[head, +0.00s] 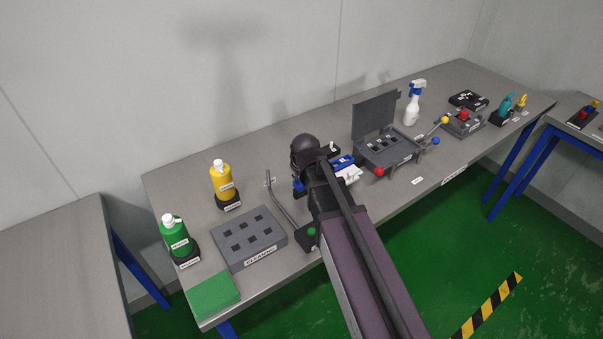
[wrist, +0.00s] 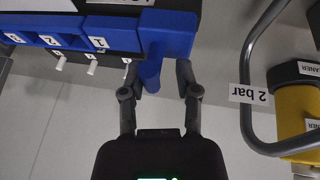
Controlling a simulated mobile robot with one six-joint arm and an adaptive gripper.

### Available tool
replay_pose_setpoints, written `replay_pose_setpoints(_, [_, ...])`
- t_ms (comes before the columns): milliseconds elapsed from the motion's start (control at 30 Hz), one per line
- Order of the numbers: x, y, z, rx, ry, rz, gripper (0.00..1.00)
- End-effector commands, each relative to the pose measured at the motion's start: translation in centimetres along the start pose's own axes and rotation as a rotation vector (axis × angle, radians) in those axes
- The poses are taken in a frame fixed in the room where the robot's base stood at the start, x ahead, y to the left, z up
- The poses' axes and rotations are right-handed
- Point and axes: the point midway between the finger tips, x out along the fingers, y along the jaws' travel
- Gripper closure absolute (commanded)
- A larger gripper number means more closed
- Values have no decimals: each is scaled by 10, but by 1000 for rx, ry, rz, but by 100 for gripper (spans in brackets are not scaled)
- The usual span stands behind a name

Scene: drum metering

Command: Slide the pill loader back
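A blue block with slots numbered 1, 2 and 3 (wrist: 95,40), which looks like the pill loader, fills the upper left of the wrist view, its labels upside down. A blue post (wrist: 151,72) stands out from its end. My gripper (wrist: 158,82) has one finger on each side of this post; a gap shows on the right side, and contact on the left is unclear. In the head view the blue block (head: 342,162) shows behind my arm, with white parts in front. My fingers are hidden there by my wrist.
A bent grey tube (head: 283,202) and a yellow bottle (head: 221,182) stand left of my arm; both also show at the right of the wrist view. A grey block marked CLEANING (head: 248,238) lies nearer. A grey lidded box (head: 388,148) stands to the right.

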Motion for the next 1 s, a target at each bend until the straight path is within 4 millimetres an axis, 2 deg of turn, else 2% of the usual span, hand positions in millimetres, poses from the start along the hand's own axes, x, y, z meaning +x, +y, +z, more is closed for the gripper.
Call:
replay_pose_setpoints(667, [-3,6,1,6,-2,6,43])
replay_pose_setpoints(867, [-16,9,-4,6,-3,7,43])
replay_pose_setpoints(1000, [-32,13,-11,6,-3,7,43])
